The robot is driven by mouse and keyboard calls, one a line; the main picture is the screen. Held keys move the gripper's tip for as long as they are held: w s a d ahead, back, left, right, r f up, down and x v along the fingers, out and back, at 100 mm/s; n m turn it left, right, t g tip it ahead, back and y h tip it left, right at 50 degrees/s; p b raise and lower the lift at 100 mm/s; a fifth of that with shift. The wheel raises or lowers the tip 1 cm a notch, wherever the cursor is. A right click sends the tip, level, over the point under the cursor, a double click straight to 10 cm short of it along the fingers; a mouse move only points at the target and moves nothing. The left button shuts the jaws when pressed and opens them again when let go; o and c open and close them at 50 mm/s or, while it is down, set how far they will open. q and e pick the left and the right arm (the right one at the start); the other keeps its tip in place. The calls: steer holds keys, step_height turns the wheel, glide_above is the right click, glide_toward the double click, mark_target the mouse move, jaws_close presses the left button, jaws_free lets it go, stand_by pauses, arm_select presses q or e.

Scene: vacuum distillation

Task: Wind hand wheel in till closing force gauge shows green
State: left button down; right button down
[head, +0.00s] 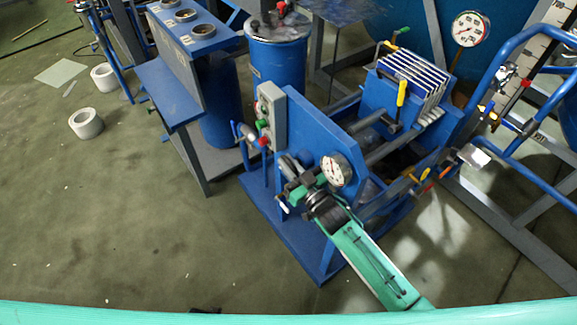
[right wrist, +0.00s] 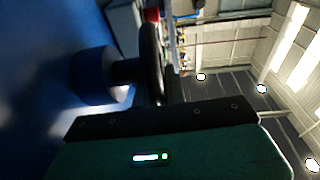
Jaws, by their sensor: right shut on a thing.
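The filter press has a blue end plate (head: 316,133). The dark hand wheel (head: 288,166) is on its near face, partly hidden by my right gripper (head: 300,187). My right gripper is shut on the hand wheel's rim. In the right wrist view the dark rim (right wrist: 151,60) stands upright just beyond the gripper, with its hub on the left; the fingertips are hard to make out there. A white round gauge (head: 336,170) sits just right of the wheel; its needle and colour zone are too small to read. My left gripper is out of view.
A grey control box (head: 271,113) with coloured buttons is beside the end plate. Pale filter plates (head: 414,77) stand in the press. A second gauge (head: 470,28) is at the back right. A blue drum (head: 277,55) stands behind. The floor to the left is mostly open.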

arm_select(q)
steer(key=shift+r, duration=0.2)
arm_select(e)
steer(key=c, duration=1.4)
jaws_free()
steer(key=shift+c, duration=0.2)
